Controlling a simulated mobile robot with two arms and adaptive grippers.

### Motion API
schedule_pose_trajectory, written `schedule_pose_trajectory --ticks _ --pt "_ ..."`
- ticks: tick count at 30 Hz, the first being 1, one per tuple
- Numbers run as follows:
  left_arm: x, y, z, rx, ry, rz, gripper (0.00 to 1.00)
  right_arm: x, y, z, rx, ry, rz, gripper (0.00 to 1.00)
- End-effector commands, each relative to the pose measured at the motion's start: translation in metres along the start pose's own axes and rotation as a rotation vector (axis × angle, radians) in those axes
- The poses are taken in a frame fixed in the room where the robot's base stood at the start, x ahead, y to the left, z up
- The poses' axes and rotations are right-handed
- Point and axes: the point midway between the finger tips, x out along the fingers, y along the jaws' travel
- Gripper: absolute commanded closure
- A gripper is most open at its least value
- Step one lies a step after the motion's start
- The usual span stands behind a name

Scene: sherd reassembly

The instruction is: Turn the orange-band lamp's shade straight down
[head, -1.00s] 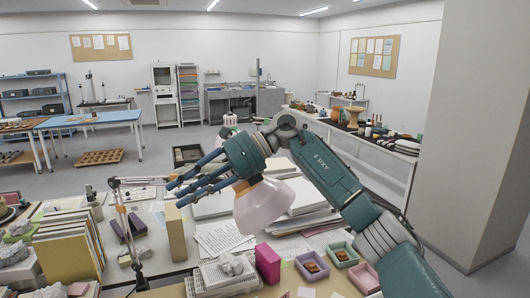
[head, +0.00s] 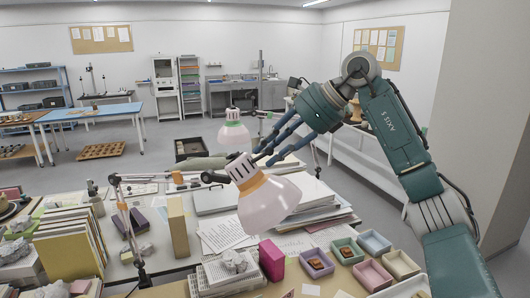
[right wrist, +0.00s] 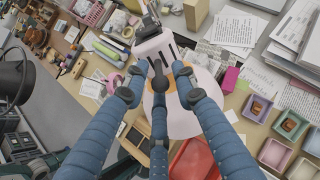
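The orange-band lamp's shade (head: 272,205) is pale pinkish white with an orange band (head: 251,184) near its neck. It hangs above the desk, tilted, its wide mouth down and to the right in the head view. A jointed lamp arm (head: 150,178) reaches it from the left. My right gripper (head: 268,155) is just behind and right of the shade's neck in the head view. In the right wrist view, its blue fingers (right wrist: 158,84) are spread and overlap the shade (right wrist: 182,118). Contact cannot be made out. My left gripper is out of view.
A second lamp with a green-band shade (head: 234,134) stands behind. Paper stacks (head: 316,205) lie under and right of the shade. A pink box (head: 271,258), a white rack (head: 228,273) and small coloured trays (head: 374,243) stand in front. Yellow folders (head: 70,245) stand at left.

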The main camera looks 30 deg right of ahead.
Motion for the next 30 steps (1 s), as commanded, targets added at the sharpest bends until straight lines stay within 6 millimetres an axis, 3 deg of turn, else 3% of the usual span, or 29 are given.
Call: schedule_pose_trajectory --ticks 6,14,15,19,30 --pt "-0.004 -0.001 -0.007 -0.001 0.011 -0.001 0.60 0.018 0.000 0.000 0.000 -0.001 0.001 0.73" --pt "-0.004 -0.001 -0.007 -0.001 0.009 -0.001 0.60 0.020 0.000 0.000 0.000 -0.002 0.000 0.73" --pt "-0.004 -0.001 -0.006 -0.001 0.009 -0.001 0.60 0.020 0.000 0.000 0.000 -0.002 0.000 0.75" --pt "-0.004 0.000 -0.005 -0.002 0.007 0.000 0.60 0.019 0.000 0.000 0.000 -0.002 0.000 1.00" --pt "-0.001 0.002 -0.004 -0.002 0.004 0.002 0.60 0.020 -0.001 -0.001 0.001 -0.010 -0.002 1.00"
